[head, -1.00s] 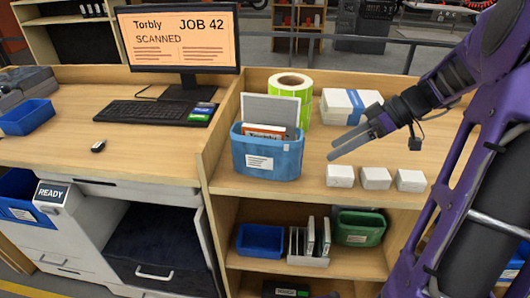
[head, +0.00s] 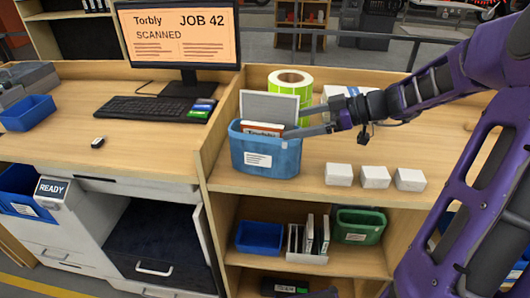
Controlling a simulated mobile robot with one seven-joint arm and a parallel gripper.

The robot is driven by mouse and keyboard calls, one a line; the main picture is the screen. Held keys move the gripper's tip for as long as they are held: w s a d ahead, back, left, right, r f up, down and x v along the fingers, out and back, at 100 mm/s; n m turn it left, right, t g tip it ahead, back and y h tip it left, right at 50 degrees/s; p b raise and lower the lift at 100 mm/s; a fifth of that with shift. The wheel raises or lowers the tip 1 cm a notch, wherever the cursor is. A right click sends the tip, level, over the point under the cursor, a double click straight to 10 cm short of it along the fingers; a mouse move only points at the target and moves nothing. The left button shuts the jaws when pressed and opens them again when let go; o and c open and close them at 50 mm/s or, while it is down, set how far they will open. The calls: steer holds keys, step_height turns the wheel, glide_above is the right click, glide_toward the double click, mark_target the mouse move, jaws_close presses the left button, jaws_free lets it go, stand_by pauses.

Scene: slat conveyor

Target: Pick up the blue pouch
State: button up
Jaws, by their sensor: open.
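The blue pouch (head: 282,163) stands upright on the wooden shelf top, with a white label on its front. A grey card and an orange-and-white printed item (head: 262,129) stick out of its open top. My gripper (head: 290,132) comes in from the right, with its fingers pointing left at the pouch's upper right rim. The jaws are open. The fingertips overlap the rim in the picture; I cannot tell whether they touch it or straddle it.
A green label roll (head: 289,84) stands behind the pouch. A white box (head: 345,98) is partly hidden behind my gripper. Small white boxes (head: 374,177) line the shelf's front edge. A divider and the desk with a monitor (head: 178,35) lie to the left.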

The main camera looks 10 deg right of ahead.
mark_target(271, 128)
steer(key=shift+x, duration=3.55)
steer(key=shift+w+d, duration=0.1)
steer(key=shift+w, duration=0.05)
steer(key=c, duration=1.6)
